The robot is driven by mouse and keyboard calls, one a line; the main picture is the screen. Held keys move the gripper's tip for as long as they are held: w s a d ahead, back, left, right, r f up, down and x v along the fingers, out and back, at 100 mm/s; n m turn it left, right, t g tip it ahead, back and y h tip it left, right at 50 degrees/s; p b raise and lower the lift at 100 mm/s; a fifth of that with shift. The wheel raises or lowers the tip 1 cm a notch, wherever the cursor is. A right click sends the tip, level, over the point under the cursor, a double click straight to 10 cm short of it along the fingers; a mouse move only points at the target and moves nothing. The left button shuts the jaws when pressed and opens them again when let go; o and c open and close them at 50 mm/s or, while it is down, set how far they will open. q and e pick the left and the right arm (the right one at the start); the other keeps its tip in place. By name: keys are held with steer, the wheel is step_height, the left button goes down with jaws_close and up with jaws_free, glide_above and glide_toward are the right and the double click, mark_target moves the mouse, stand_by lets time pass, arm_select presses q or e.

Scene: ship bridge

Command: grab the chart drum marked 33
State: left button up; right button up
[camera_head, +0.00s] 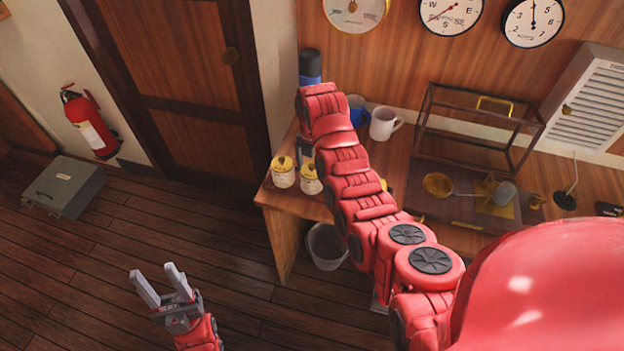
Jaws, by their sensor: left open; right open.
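Two small pale drums with yellow tops, a left one (283,171) and a right one (310,179), stand upright at the left front of the wooden desk. Their labels are too small to read, so I cannot tell which is marked 33. A yellow bit shows behind my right arm and may be another. My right arm reaches over the desk, and my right gripper (303,148) points down just behind the drums, mostly hidden by its own wrist. My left gripper (158,287) is open and empty, low over the floor, well left of the desk.
A blue bottle (310,66), a white mug (384,123) and a blue mug (357,109) stand behind my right arm. A glass-framed case (470,125) and brass instruments (437,185) are to the right. A bin (327,246) stands below. The left floor is mostly clear.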

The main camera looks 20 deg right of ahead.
mark_target(312, 174)
steer(key=shift+f+p, duration=0.15)
steer(key=shift+p, duration=0.15)
steer(key=f+p, duration=0.2)
steer(key=f, duration=0.1)
steer(key=shift+s+a+f, duration=0.1)
steer(key=shift+s+a, duration=0.05)
steer(key=shift+a, duration=0.05)
steer(key=shift+s+f+p, duration=0.1)
steer(key=shift+f+p, duration=0.25)
steer(key=shift+f, duration=0.55)
steer(key=shift+c, duration=0.3)
steer(key=c, duration=1.1)
steer(key=shift+c, duration=0.2)
steer(key=shift+r, duration=0.1)
